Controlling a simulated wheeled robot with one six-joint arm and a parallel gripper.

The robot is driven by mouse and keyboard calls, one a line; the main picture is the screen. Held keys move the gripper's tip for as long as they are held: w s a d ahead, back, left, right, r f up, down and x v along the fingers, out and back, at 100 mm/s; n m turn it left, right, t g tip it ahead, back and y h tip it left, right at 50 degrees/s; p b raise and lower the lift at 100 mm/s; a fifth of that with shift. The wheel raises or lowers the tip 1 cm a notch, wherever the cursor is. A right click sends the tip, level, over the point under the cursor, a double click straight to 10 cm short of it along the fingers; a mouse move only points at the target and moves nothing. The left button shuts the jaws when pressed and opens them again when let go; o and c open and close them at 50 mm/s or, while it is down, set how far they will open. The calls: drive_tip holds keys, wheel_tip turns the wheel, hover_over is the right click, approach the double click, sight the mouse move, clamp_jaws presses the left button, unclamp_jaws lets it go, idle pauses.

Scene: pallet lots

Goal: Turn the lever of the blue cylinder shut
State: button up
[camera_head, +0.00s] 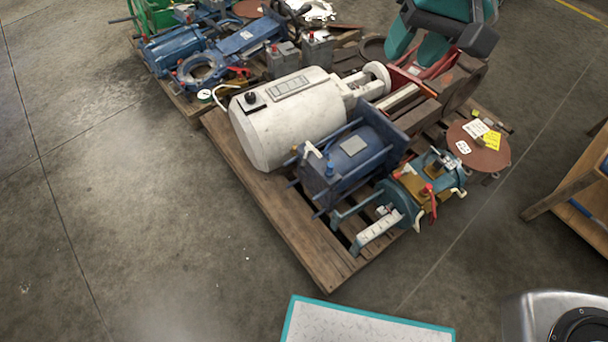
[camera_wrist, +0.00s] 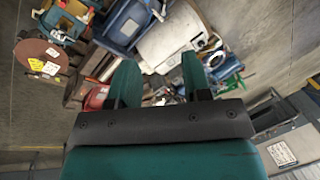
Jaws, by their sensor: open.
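The dark blue cylinder (camera_head: 352,160) lies on the wooden pallet, between a white tank and a teal valve assembly. A small pale lever-like part (camera_head: 313,150) sits at its near left end; its exact setting is too small to tell. The cylinder also shows at the top of the wrist view (camera_wrist: 125,22). My gripper (camera_head: 415,50) is at the top of the head view, above the far side of the pallet and apart from the cylinder. In the wrist view its two teal fingers (camera_wrist: 158,65) are spread with nothing between them.
The white tank (camera_head: 285,118) lies left of the cylinder. The teal valve assembly (camera_head: 420,190) with red handles stands right of it. A brown disc (camera_head: 480,146) bears labels. More blue machinery (camera_head: 190,50) crowds the back left. Bare floor (camera_head: 130,220) lies in front and left.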

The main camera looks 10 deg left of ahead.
drive_tip(key=w+a+f+m+b, duration=0.1)
drive_tip(key=w+a+f+b, duration=0.2)
drive_tip(key=f, duration=0.4)
drive_tip(key=w+a+f+m+b, duration=0.1)
drive_tip(key=w+a+f+b, duration=0.2)
drive_tip(key=f, duration=0.5)
drive_tip(key=m+h+b, duration=0.1)
drive_tip(key=m+b, duration=0.1)
drive_tip(key=b, duration=0.5)
approach(304, 161)
drive_tip(key=f+b, duration=0.1)
drive_tip(key=f, duration=0.2)
drive_tip(key=a+f+b, duration=0.1)
drive_tip(key=f+b, duration=0.1)
drive_tip(key=f, duration=0.1)
drive_tip(key=f+b, duration=0.1)
drive_tip(key=f, duration=0.2)
drive_tip(key=shift+s+a+b, duration=0.2)
drive_tip(key=shift+a+b, duration=0.15)
drive_tip(key=shift+r, duration=0.1)
clamp_jaws()
